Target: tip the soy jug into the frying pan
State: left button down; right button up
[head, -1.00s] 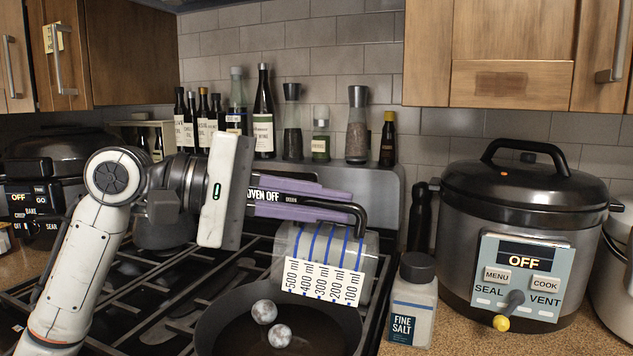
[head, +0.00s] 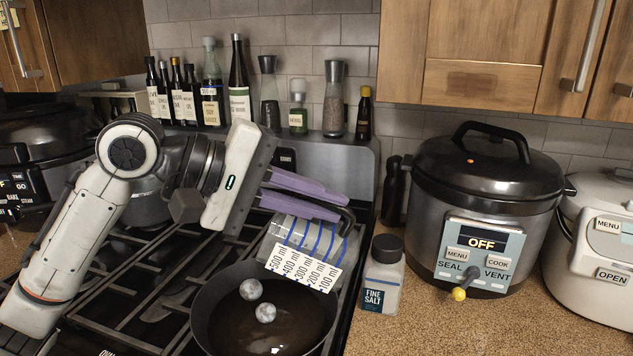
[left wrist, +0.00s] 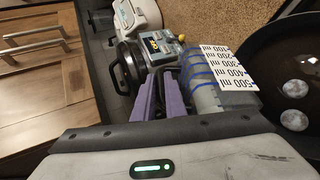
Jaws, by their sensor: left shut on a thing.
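The pan holds dark liquid and two grey mottled balls. In the left wrist view the jug (left wrist: 203,95) is beyond the purple fingers (left wrist: 160,100), with the pan (left wrist: 250,52) to its right. I cannot tell whether liquid is leaving the jug. My right gripper is not in view.
A salt jar (head: 384,275) stands close right of the pan. A pressure cooker (head: 485,205) and a white cooker (head: 600,250) are farther right. Several bottles (head: 239,85) and two mills line the back ledge.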

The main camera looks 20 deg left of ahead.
aim_at(341, 239)
pick_arm(q)
jog(key=shift+d+r+y+p, duration=0.4)
jog(key=shift+d, duration=0.05)
jog(key=shift+w+d+f, duration=0.15)
jog(key=shift+d+f, duration=0.05)
jog(key=shift+d, duration=0.05)
jog(key=shift+w+d+m+g+y, duration=0.1)
jog(key=shift+d+m+g+y, duration=0.35)
jog(key=shift+y, duration=0.45)
jog(key=shift+w+d+f+m+g+y, duration=0.15)
jog(key=shift+d+f+g+y, duration=0.15)
jog(key=shift+y, duration=0.3)
jog(key=shift+d+f+m+g+y, duration=0.15)
jog(key=shift+d+y, duration=0.2)
jog(key=shift+y, duration=0.25)
notch_tip(341, 239, down, 3)
jog(key=y, duration=0.2)
jog(key=m+g+y, duration=0.1)
jog(key=y, duration=0.1)
jog(key=shift+d+r, duration=0.15)
jog(key=shift+r, duration=0.05)
jog(key=shift+a+f+y, duration=0.25)
jog(key=shift+f+y, duration=0.05)
jog(key=shift+y, duration=0.2)
jog(key=shift+a+f+g+y, duration=0.2)
jog(key=shift+f+g+y, duration=0.05)
jog(key=shift+f+y, duration=0.3)
jog(key=shift+a+f+g+y, duration=0.15)
jog(key=shift+f+g+y, duration=0.1)
jog(key=shift+f+y, duration=0.25)
